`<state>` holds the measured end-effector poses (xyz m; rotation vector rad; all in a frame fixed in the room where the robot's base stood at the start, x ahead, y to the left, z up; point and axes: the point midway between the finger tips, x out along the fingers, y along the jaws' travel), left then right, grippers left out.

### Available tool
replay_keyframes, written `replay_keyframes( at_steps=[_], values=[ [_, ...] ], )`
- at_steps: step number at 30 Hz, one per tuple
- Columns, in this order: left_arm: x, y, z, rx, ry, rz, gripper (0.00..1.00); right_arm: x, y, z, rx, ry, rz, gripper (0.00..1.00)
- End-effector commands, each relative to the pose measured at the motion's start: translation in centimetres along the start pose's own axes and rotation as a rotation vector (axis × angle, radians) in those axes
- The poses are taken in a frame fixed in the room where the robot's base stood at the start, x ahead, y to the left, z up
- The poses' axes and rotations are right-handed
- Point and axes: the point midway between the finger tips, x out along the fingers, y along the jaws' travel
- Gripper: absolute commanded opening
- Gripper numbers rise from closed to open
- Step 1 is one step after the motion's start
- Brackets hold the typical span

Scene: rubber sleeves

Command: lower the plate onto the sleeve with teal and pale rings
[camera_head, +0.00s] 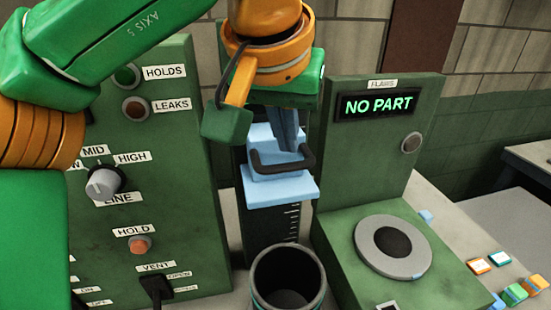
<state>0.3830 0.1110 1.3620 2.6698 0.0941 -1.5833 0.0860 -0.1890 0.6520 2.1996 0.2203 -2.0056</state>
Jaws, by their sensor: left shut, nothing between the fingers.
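The light blue plate (285,190) is mounted on a dark upright column with a scale, in the middle of the view. It carries a dark bar handle (272,170). Below it, apart from it, stands an upright dark, open-topped sleeve (262,285); a thin teal and a pale line show near its rim, and its lower part is cut off by the picture's bottom edge. My left gripper (289,147) is pointing down at the handle, with its fingers shut and nothing between them. Whether the fingers touch the handle, I cannot tell. My right gripper is not in view.
On the right stands a green station with a round grey disc (363,243) and a display (375,103) reading NO PART. Small coloured pieces (515,294) lie at lower right.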

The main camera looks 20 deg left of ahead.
Motion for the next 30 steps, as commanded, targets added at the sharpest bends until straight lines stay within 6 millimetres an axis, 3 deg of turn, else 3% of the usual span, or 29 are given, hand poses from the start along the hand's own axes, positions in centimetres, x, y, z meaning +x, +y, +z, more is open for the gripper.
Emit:
replay_keyframes(
  at_steps=[8, 30],
  values=[
    [0.1, 0.0, 0.1, 0.0, 0.0, 0.0, 0.0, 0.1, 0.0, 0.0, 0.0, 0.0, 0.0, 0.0],
    [4.2, 0.0, 2.3, 0.001, -0.001, 0.0, 0.0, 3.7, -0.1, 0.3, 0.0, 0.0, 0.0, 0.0]
  ],
)
